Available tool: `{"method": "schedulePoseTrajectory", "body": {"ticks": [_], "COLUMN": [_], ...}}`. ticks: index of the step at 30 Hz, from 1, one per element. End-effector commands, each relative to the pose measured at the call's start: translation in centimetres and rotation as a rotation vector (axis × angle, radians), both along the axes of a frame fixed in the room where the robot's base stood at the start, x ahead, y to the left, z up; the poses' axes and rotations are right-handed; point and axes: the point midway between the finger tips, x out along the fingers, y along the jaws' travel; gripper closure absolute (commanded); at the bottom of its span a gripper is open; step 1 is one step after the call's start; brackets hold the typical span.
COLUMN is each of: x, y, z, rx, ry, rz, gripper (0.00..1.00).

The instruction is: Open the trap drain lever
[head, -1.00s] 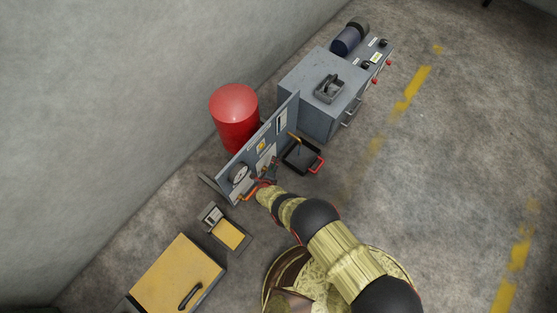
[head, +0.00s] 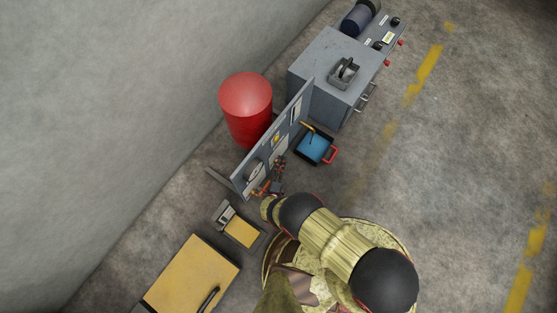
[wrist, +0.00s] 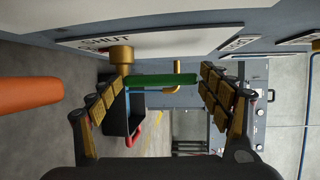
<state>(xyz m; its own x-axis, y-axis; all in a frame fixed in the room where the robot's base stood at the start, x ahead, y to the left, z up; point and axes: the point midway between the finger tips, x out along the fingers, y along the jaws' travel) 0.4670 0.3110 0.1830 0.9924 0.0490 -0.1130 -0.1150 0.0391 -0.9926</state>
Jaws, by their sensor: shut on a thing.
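A green lever (wrist: 160,81) runs out from a brass valve body (wrist: 122,57) on the panel, beside a white label (wrist: 95,43) that reads SHUT. My gripper (wrist: 163,77) is shut on the green lever, which spans the space between its padded fingers in the wrist view. In the head view my gripper (head: 277,172) is small and dark against the panel (head: 291,120). A brass spout (head: 309,128) hangs over a black tray (head: 325,159) with a red handle; blue liquid (head: 315,147) shows in the tray.
An orange bar (wrist: 40,90) juts in at the left of the wrist view. A red drum (head: 246,105) stands behind the panel, a grey cabinet (head: 320,65) beyond it. A yellow-topped box (head: 193,274) is at the lower left. The floor to the right is clear.

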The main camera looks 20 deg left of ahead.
Motion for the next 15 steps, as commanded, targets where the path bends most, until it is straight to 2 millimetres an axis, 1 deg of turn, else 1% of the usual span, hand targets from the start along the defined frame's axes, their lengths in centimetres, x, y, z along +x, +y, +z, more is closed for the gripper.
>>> {"method": "schedulePoseTrajectory", "body": {"ticks": [1,11,12,15], "x": [0.44,0.51,0.52,0.49], "y": [0.19,0.19,0.19,0.17], "z": [0.29,0.43,0.44,0.42], "rx": [0.005,0.007,0.007,0.007], "ry": [-0.009,-0.012,-0.012,-0.011], "rz": [-0.007,-0.008,-0.008,-0.008], "gripper": [0.68,0.68,0.22,0.16]}}
